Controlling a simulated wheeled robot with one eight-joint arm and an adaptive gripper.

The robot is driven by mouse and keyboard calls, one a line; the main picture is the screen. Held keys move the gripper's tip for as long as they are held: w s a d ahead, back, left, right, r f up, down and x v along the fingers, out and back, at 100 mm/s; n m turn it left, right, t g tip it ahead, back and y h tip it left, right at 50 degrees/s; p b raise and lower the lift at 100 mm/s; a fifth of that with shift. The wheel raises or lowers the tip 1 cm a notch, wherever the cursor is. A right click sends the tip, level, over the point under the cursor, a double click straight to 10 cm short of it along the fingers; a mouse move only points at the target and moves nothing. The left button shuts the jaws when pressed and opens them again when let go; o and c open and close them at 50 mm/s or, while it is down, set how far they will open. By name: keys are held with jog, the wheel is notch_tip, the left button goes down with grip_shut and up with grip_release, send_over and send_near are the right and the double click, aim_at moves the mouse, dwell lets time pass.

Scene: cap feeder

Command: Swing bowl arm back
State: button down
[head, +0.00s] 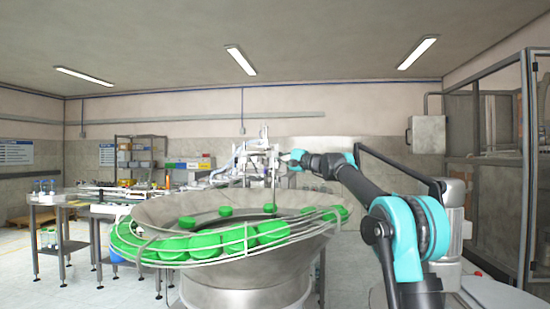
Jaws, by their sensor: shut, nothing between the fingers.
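The feeder bowl (190,212) is a wide grey metal bowl in the middle of the head view. Large green caps (238,239) lie along its near rim inside a wire rail (160,262), and several more green caps sit around the inside. My arm reaches in from the right, and my gripper (284,160) is small and far off, above the bowl's far side. It looks shut and empty. Its fingertips are hard to make out against the pale machinery behind. I cannot tell which part is the bowl arm, or whether my gripper touches it.
Pale machinery (258,155) stands behind the bowl. A metal table (60,199) with bottles and a shelf rack (140,150) are at the left. A framed enclosure (500,170) stands close on the right. A grey wall box (425,134) hangs at the back. Open floor shows at the left.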

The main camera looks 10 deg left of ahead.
jog(key=s+a+m+t+h, duration=0.1)
jog(key=s+a+m+t, duration=0.1)
jog(key=a, duration=0.4)
jog(key=shift+s+t, duration=0.6)
jog(key=shift+s, duration=0.3)
